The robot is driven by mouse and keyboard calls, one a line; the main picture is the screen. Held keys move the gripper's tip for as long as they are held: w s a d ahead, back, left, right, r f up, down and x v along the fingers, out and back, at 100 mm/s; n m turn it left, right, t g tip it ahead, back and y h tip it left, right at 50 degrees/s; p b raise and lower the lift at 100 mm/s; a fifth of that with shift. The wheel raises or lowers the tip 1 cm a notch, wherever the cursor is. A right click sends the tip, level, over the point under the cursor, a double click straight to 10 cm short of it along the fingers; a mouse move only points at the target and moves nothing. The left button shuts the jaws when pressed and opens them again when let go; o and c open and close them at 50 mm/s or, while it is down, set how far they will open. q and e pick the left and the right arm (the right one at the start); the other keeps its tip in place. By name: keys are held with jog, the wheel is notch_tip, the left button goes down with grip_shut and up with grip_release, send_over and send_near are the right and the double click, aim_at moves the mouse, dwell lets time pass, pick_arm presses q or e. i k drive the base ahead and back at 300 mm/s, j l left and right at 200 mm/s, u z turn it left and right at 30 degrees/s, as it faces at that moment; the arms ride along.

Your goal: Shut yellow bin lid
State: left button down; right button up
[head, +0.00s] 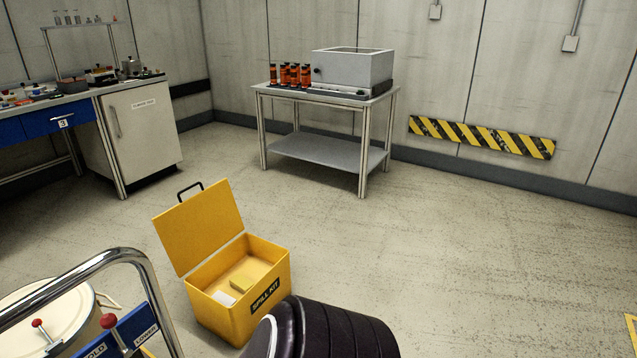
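The yellow bin (268,293), labelled SPILL KIT, stands on the floor left of centre in the head view. Its yellow lid (202,226) is open, raised on the far left side, with a black handle (190,190) at its top edge. A yellow block (242,284) and a white item (223,298) lie inside the bin. A ribbed black shape at the bottom edge covers the bin's lower right corner. Neither of my grippers is in view.
A metal rail (148,275), a blue panel with red knobs (130,330) and a pale drum (45,318) stand at the lower left. A bench (75,95) and a metal table (325,150) stand behind. The floor to the right is clear.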

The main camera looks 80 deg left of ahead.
aim_at(190, 232)
jog(key=u, duration=3.55)
